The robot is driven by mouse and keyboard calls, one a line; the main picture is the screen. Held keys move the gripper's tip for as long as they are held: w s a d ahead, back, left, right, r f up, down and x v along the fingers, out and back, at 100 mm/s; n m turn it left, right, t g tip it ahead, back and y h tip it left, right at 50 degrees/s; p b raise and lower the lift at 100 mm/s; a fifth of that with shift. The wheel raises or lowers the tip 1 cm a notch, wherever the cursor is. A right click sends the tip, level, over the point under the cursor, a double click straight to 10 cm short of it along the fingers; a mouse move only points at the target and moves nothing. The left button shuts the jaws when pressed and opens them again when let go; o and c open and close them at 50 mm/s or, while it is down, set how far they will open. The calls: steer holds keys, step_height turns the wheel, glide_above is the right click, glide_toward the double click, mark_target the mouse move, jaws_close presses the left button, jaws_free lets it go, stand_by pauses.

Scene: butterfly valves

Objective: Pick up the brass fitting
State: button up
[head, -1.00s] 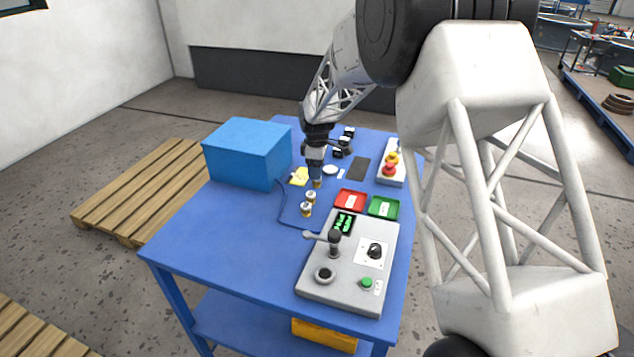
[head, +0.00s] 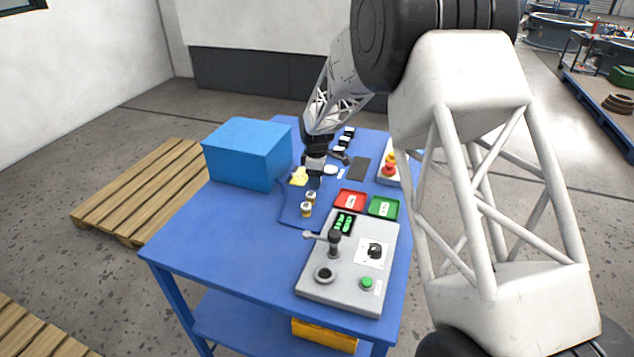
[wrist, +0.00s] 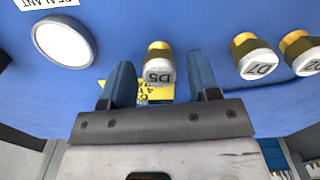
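Three brass fittings with white labelled caps show in the wrist view: D5 (wrist: 159,66), D7 (wrist: 254,56) and one at the right edge that seems to read D2 (wrist: 302,52). My gripper (wrist: 160,78) is open, with its blue-grey fingers on either side of D5 and a visible gap on each side. In the head view, my gripper (head: 315,183) points down at the blue mat and hides D5. Two other fittings (head: 311,196) (head: 306,209) stand just in front of it.
A yellow note (head: 299,176) lies left of my gripper, with a large blue box (head: 247,153) further left. A round white lid (wrist: 65,42) lies nearby. Red (head: 350,199) and green (head: 384,207) trays and a grey control panel (head: 345,270) are at the front right.

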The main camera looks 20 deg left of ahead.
steer(key=c, duration=0.9)
steer(key=shift+o, duration=0.2)
steer(key=shift+r, duration=0.1)
steer(key=shift+r, duration=1.5)
steer(key=shift+s+d+r, duration=0.1)
steer(key=shift+s+r, duration=0.1)
steer(key=shift+s, duration=0.05)
steer(key=s+d, duration=0.2)
steer(key=s, duration=0.2)
steer(key=s+d+r, duration=0.1)
steer(key=s+d, duration=0.2)
steer(key=s, duration=0.1)
steer(key=s+d, duration=0.3)
steer(key=s, duration=0.2)
steer(key=shift+s+r, duration=0.1)
steer(key=shift+r, duration=0.1)
steer(key=shift+s, duration=0.1)
